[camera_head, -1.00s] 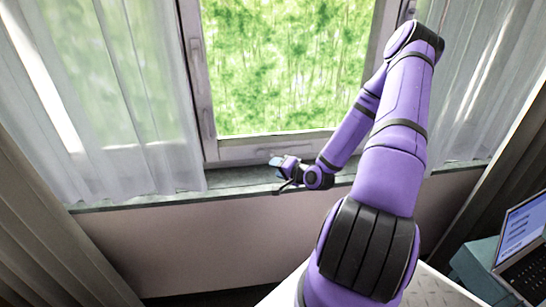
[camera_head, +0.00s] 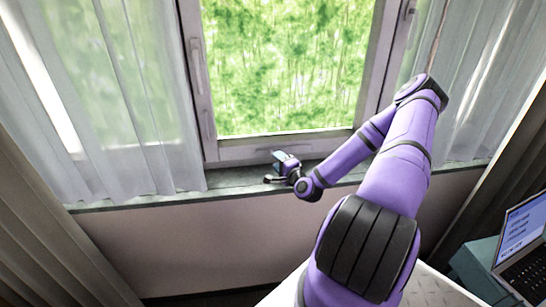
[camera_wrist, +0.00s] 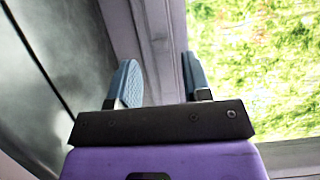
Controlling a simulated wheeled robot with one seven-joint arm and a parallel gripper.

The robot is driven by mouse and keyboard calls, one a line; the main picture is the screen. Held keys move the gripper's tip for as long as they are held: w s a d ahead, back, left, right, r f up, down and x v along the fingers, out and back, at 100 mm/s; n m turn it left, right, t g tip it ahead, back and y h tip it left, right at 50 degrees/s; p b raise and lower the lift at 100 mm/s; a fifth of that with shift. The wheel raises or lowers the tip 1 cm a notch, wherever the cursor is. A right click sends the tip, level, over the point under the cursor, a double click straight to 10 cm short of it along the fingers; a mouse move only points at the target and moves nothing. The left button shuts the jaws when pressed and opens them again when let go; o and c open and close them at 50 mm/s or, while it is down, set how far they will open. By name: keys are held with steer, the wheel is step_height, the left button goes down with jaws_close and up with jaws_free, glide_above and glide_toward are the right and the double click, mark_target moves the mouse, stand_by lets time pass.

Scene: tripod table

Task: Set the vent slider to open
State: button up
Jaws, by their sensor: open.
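I cannot make out the vent slider in either view; it may be hidden or too small to tell. The window frame (camera_head: 262,151) stands behind the sill, with its lower rail just beyond my gripper (camera_head: 284,160). My gripper is open and empty, low in front of that rail and over the sill. In the wrist view my gripper (camera_wrist: 160,78) shows two blue pads spread apart, with the pale window frame (camera_wrist: 160,35) beyond and between them. I cannot tell whether either pad touches the frame.
A dark stone sill (camera_head: 150,200) runs below the window. Sheer curtains hang at the left (camera_head: 110,110) and right (camera_head: 480,90). A window handle (camera_head: 197,65) is on the left stile. A laptop (camera_head: 522,240) sits at the lower right.

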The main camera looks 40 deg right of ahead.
steer(key=shift+w+d, duration=0.2)
steer(key=shift+w, duration=0.9)
steer(key=shift+w+d, duration=0.2)
steer(key=shift+w, duration=0.85)
